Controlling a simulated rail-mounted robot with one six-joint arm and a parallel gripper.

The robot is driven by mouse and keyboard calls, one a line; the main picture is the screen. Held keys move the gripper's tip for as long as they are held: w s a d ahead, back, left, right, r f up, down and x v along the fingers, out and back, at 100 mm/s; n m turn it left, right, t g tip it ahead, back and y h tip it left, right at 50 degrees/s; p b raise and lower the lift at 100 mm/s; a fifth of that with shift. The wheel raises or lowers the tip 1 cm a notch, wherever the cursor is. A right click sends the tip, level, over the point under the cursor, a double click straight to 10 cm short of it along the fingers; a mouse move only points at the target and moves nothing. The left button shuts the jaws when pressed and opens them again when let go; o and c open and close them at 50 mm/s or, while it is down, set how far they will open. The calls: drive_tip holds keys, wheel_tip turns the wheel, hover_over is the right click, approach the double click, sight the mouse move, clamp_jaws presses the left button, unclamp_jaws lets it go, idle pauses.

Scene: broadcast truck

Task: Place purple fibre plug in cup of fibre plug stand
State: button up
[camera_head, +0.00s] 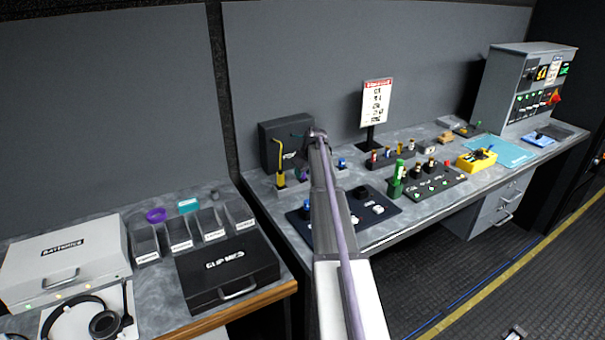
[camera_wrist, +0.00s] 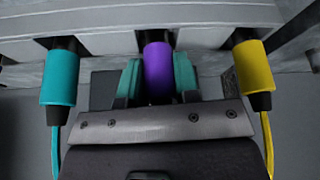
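The purple fibre plug (camera_wrist: 158,70) is in the middle of the wrist view, between the teal finger pads of my gripper (camera_wrist: 158,78). Both pads appear to touch its sides. A cyan plug (camera_wrist: 61,77) is to its left and a yellow plug (camera_wrist: 252,72) to its right, both apart from the fingers, with their dark ends at a pale grey bar (camera_wrist: 110,35), possibly the stand. Whether the purple plug's far end sits in a cup is hidden. In the head view my gripper is mostly hidden by my arm, near the yellow plug (camera_head: 280,180).
A dark box (camera_head: 273,140) stands behind the plugs. A black board (camera_head: 380,209) with small parts and a green bottle-like object (camera_head: 397,180) lie to the right. A sign on a stand (camera_head: 376,103) rises behind. A black case (camera_head: 228,270) stands on the left bench.

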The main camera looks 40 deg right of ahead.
drive_tip(key=o, duration=0.4)
drive_tip(key=shift+o, duration=0.2)
drive_tip(key=shift+r, duration=0.1)
drive_tip(key=shift+r+p, duration=0.3)
drive_tip(key=shift+p, duration=0.15)
drive_tip(key=p+v, duration=1)
drive_tip(key=v, duration=0.1)
drive_tip(key=shift+s+r+p, duration=0.15)
drive_tip(key=shift+r+p, duration=0.1)
drive_tip(key=shift+p, duration=0.05)
drive_tip(key=s+a+g, duration=0.1)
drive_tip(key=s+a, duration=0.2)
drive_tip(key=a, duration=0.7)
drive_tip(key=s+a+f+g, duration=0.1)
drive_tip(key=s+a, duration=0.2)
drive_tip(key=a, duration=0.7)
drive_tip(key=s+a, duration=0.3)
drive_tip(key=a, duration=0.6)
drive_tip(key=s+a+g, duration=0.2)
drive_tip(key=s+a, duration=1.5)
drive_tip(key=a, duration=0.1)
drive_tip(key=shift+f+g, duration=0.15)
drive_tip(key=shift+g, duration=0.15)
